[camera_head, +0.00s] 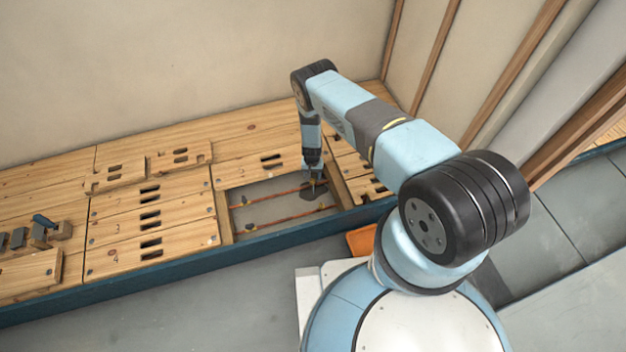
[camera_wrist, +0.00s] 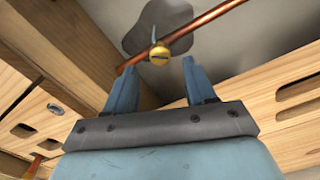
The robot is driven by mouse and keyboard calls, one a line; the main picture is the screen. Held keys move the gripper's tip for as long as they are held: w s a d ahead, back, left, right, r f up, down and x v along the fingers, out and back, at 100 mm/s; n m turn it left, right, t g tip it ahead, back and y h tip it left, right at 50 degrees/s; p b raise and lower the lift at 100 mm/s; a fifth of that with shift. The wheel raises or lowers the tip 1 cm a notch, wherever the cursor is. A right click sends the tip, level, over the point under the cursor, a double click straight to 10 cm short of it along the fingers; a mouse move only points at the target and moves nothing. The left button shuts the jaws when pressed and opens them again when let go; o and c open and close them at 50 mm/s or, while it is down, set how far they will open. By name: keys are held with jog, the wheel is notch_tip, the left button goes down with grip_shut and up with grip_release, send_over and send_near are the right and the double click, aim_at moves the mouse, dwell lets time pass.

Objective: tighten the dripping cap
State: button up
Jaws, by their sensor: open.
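A small brass cap (camera_wrist: 159,54) sits on a copper pipe (camera_wrist: 203,20) in the wrist view, with a blue drop-like streak at it. A dark wet patch (camera_wrist: 148,17) lies on the grey floor behind it and also shows in the head view (camera_head: 309,192). My gripper (camera_wrist: 156,76) is open and empty, its two blue fingers pointing toward the cap, one on either side of it in the picture. I cannot tell how far apart they are in depth. In the head view my gripper (camera_head: 313,172) reaches down into the floor opening, and the cap is too small to make out.
The opening (camera_head: 255,212) shows two copper pipes between wooden boards. Slotted panels (camera_head: 150,215) cover the floor to the left, and two loose panels (camera_head: 180,157) lie behind. An orange thing (camera_head: 361,240) lies near my base.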

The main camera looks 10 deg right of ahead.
aim_at(312, 180)
jog(key=shift+f, duration=2.15)
jog(key=shift+c, duration=0.2)
